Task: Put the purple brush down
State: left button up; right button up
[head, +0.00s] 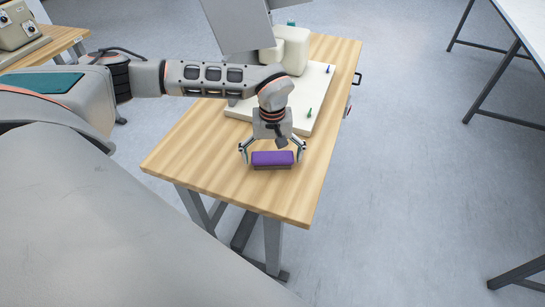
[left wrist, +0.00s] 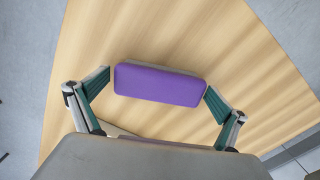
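The purple brush (head: 272,158) has a purple top and a darker base. It appears to rest flat on the wooden table (head: 190,150), near its front edge. In the left wrist view the brush (left wrist: 160,84) lies lengthwise between the two fingers. My left gripper (head: 271,152) is directly above and around it, one finger beside each short end. The fingers are spread wide, with a small gap at the left end; at the right end the finger is very close, and contact is hard to tell. My right gripper is out of view.
Behind the brush, a cream base plate (head: 312,98) carries a cream block (head: 293,50) and green and blue pegs. A grey panel (head: 236,22) stands at the back. Bare tabletop lies to the left and in front of the brush. Other tables stand at the upper left and right.

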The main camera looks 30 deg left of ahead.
aim_at(272, 155)
pick_arm(q)
notch_tip(272, 155, up, 12)
jog(key=p, duration=0.1)
jog(key=shift+r, duration=0.15)
dwell(0.4)
dwell(0.5)
